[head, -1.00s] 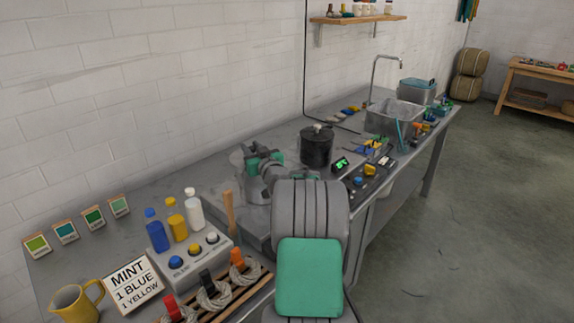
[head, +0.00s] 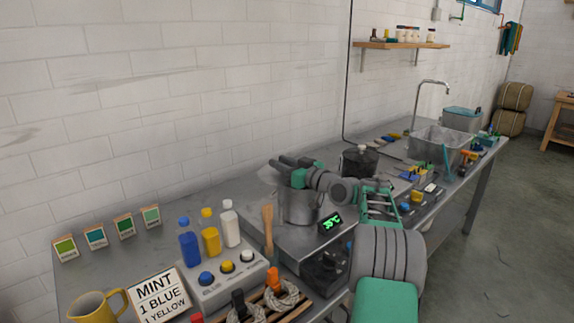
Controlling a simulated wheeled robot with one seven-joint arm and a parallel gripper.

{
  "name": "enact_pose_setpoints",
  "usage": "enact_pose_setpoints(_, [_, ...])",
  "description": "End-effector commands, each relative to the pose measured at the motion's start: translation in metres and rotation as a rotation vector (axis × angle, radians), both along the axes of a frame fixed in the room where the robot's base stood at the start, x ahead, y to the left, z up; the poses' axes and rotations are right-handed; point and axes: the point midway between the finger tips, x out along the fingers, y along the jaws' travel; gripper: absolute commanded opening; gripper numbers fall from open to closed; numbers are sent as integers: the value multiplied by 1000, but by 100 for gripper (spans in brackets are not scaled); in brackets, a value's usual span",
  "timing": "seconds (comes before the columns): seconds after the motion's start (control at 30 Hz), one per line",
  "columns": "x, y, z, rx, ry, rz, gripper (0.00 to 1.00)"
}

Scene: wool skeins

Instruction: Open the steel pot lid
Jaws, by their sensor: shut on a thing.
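The steel pot (head: 298,211) is a grey cylinder on a hob at the middle of the bench in the head view. My gripper (head: 284,164), with green and dark grey fingers, is shut at the pot's top, reaching over it from the right. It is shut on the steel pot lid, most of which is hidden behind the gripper. I cannot tell whether the lid is clear of the rim. A second, dark pot (head: 360,163) with its own lid and pale knob stands behind my arm.
A lit green display (head: 331,222) is on the hob front. A wooden-handled tool (head: 268,228) stands close left of the pot. Bottles (head: 210,234), a button box (head: 228,280), a sign (head: 160,295) and a yellow mug (head: 95,307) fill the left. The sink (head: 437,142) is at the back right.

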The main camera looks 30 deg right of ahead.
Motion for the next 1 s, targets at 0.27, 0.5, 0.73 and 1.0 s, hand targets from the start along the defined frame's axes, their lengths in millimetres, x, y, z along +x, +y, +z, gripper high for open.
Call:
enact_pose_setpoints(0.27, [-1,-1,-1,1,1,-1,36])
enact_pose_setpoints(0.5, [-1,-3,0,1,0,-4,46])
enact_pose_setpoints(0.73, [-9,-6,-1,2,2,-6,46])
enact_pose_setpoints(1.0, [-59,-22,-1,0,0,-6,46])
